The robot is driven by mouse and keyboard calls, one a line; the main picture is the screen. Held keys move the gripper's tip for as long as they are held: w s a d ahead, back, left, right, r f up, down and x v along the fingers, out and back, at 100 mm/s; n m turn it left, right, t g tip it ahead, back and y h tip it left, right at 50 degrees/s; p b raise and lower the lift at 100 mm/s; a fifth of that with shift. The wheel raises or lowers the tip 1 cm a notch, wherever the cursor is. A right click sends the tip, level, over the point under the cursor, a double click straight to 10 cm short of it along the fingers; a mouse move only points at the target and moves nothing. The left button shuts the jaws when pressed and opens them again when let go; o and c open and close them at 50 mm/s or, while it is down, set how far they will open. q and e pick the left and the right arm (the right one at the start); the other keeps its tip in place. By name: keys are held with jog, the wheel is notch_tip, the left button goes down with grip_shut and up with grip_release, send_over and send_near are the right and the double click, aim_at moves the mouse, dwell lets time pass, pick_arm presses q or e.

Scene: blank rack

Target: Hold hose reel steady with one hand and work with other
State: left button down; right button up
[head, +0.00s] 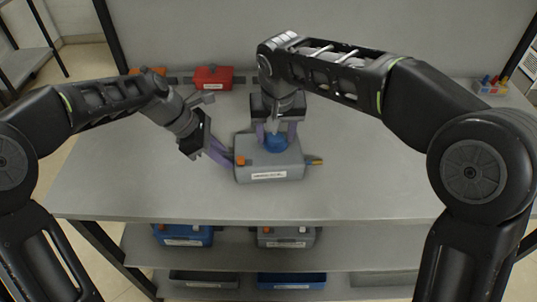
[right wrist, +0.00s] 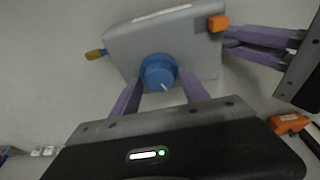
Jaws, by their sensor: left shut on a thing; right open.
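The hose reel (head: 268,165) is a grey box with a white label on its front, standing on the rack's top shelf. A blue knob (right wrist: 158,71) with a white mark is on its top. An orange block (right wrist: 218,23) sits at one corner, and a brass-coloured end (right wrist: 96,54) sticks out opposite. My left gripper (head: 230,160) is shut at the reel's left side, beside the orange block; the exact part held is hidden. My right gripper (head: 277,134) is open above the reel, its fingers on either side of the blue knob. Whether they touch it is unclear.
A red box (head: 213,77) and an orange item (head: 150,71) stand at the back of the grey top shelf (head: 370,170). A small tray with coloured pieces (head: 490,86) is at the back right. The shelf's right side is mostly clear.

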jog(key=n+y, duration=0.1)
jog(key=n, duration=0.3)
jog(key=n+g+y, duration=0.1)
jog(key=n, duration=0.3)
jog(key=shift+n, duration=0.3)
jog(key=n+g, duration=0.1)
jog(key=n, duration=0.3)
jog(key=shift+w+n, duration=0.1)
jog(key=shift+n, duration=0.3)
jog(key=n, duration=0.2)
jog(key=shift+n+g+y, duration=0.3)
jog(key=shift+c, duration=0.5)
